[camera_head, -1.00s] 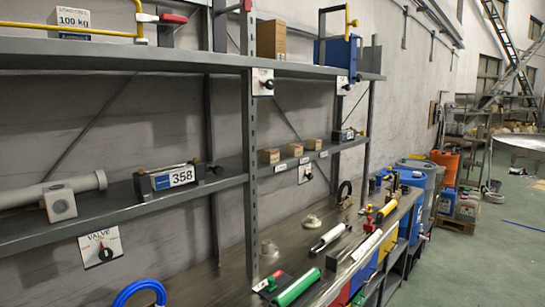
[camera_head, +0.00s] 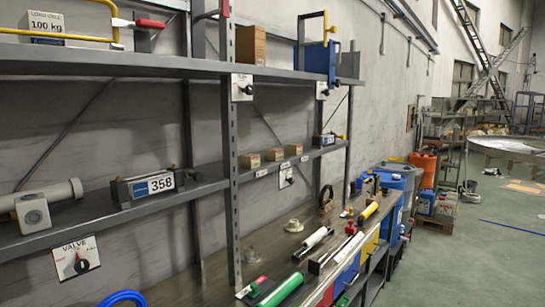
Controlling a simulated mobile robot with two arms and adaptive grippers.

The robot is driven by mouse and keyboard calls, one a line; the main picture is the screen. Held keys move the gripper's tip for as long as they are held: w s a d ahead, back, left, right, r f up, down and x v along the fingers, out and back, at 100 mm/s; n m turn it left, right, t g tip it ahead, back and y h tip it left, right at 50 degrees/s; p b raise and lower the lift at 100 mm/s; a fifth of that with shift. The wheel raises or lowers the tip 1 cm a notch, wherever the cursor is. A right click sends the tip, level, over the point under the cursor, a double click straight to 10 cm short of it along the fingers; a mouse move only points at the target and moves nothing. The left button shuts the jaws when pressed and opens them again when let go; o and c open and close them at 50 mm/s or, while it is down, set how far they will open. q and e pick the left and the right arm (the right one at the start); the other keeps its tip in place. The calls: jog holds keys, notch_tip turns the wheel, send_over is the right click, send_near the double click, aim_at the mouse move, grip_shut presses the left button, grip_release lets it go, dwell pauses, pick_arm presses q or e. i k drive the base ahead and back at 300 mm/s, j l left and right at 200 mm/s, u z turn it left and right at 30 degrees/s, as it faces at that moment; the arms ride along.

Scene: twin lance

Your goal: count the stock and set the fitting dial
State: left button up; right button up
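A dial plate (camera_head: 285,178) hangs under this shelf. Two more dial plates hang under the upper shelf, a left one (camera_head: 242,87) and a right one (camera_head: 322,91). A larger dial plate marked VALVE (camera_head: 76,260) hangs at lower left. The small dials' markings are too small to read. Neither of my grippers is in view.
A device marked 358 (camera_head: 145,188) and a grey pipe (camera_head: 52,196) lie on the middle shelf. A 100 kg box (camera_head: 42,27) stands on the upper shelf (camera_head: 140,67). The bench below holds a green cylinder (camera_head: 281,290) and several tools. Open floor (camera_head: 480,260) lies right.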

aim_at(291, 181)
jog(key=u, duration=0.35)
jog(key=i+l+u, duration=0.15)
jog(key=u, duration=0.2)
jog(key=i+l+u, duration=0.1)
jog(key=l+u, duration=0.3)
jog(key=i+l+u, duration=0.1)
jog(key=l+u, duration=0.25)
